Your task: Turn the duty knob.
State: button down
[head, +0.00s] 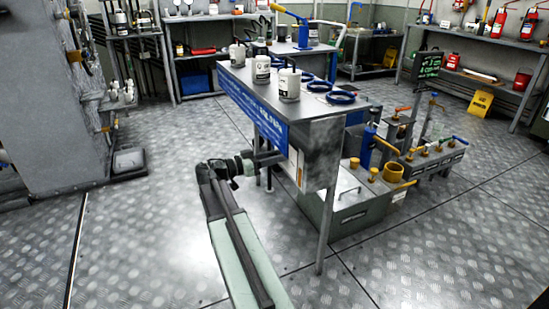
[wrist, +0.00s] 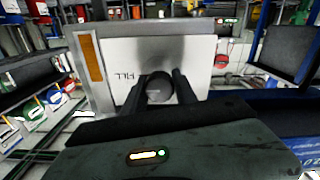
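A dark round knob (wrist: 160,89) stands out from a white plate (wrist: 200,62) on a grey panel in the wrist view. Upside-down lettering that seems to read FILL is beside it, and I see no clear duty label. The two dark fingers of my gripper (wrist: 161,88) lie on either side of the knob, with it filling the gap between them. I cannot tell whether they press on it. In the head view, my gripper (head: 272,159) reaches the end of the grey bench (head: 325,130), and the knob is hidden there.
White canisters (head: 289,84) and blue hose coils (head: 341,97) sit on the bench top. A blue sign (head: 255,118) runs along its side, close to my arm. A low unit with yellow fittings (head: 393,172) stands to the right. The metal floor in front (head: 420,260) is clear.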

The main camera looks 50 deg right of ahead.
jog(key=shift+n, duration=0.4)
jog(key=n, duration=0.8)
jog(key=shift+w+f, duration=0.1)
jog(key=n, duration=0.5)
jog(key=shift+w+f+n, duration=0.1)
jog(key=shift+n, duration=1.9)
jog(key=c, duration=1)
grip_release()
jog(key=shift+o, duration=0.2)
